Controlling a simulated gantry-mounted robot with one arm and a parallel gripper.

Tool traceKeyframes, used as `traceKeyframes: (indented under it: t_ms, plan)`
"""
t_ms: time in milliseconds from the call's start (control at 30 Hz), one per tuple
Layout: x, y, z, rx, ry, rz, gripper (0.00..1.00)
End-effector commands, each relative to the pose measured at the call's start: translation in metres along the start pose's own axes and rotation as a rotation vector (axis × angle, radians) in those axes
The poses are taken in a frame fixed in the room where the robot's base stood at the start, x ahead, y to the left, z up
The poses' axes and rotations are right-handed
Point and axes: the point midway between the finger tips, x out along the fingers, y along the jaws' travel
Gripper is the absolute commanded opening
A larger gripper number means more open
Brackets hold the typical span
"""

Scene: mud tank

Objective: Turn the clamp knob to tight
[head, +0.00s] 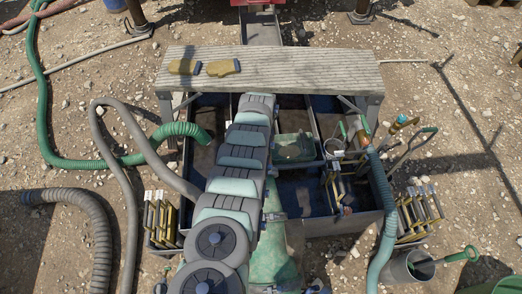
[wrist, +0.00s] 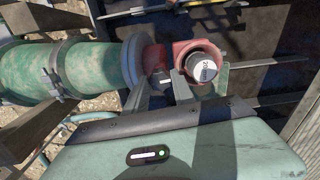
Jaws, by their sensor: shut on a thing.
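In the wrist view, my gripper (wrist: 182,82) reaches up from its pale green body at the bottom edge. The gripper is shut on the knob; the exact contact is partly hidden by the fingers. The fitting sits right beside the flanged end of a green pipe (wrist: 75,70). Whether the clamp is tight cannot be told. In the head view my own arm covers the middle, and the gripper and knob are hidden.
The tank (head: 345,222) has dark compartments under a grey plank walkway (head: 290,68). Two yellow gloves (head: 222,67) lie on the planks. A green hose (head: 180,130), a grey hose (head: 125,125), tool racks (head: 418,215) and a grey bucket (head: 400,272) surround it on gravel.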

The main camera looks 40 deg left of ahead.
Motion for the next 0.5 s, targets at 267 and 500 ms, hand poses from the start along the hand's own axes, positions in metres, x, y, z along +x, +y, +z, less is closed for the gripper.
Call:
traceKeyframes:
  t_ms: [267,500]
  plan:
    - [0.0014,0.0005,0.0001,0.081,0.001,0.000,0.00]
    - [0.0014,0.0004,-0.0001,0.098,0.001,0.000,0.00]
